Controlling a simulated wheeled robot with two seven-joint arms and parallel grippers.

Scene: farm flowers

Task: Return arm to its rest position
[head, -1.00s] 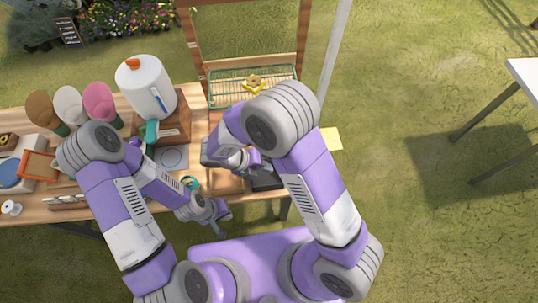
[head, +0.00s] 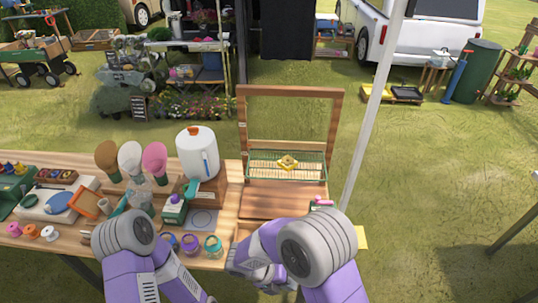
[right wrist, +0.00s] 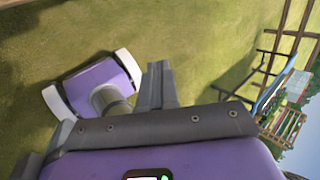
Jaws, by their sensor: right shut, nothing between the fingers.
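My right arm is bent in the head view, with its elbow high at the lower middle and its forearm folded toward the table's front edge. My right gripper (head: 268,278) is low in front of the table and partly hidden by the arm. In the right wrist view its fingers (right wrist: 157,84) are together with nothing between them, against grass. My left arm's elbow and forearm are at the lower left of the head view. The left gripper lies below the picture's edge.
A pale pole (head: 372,110) stands to the right. Open grass lies farther right.

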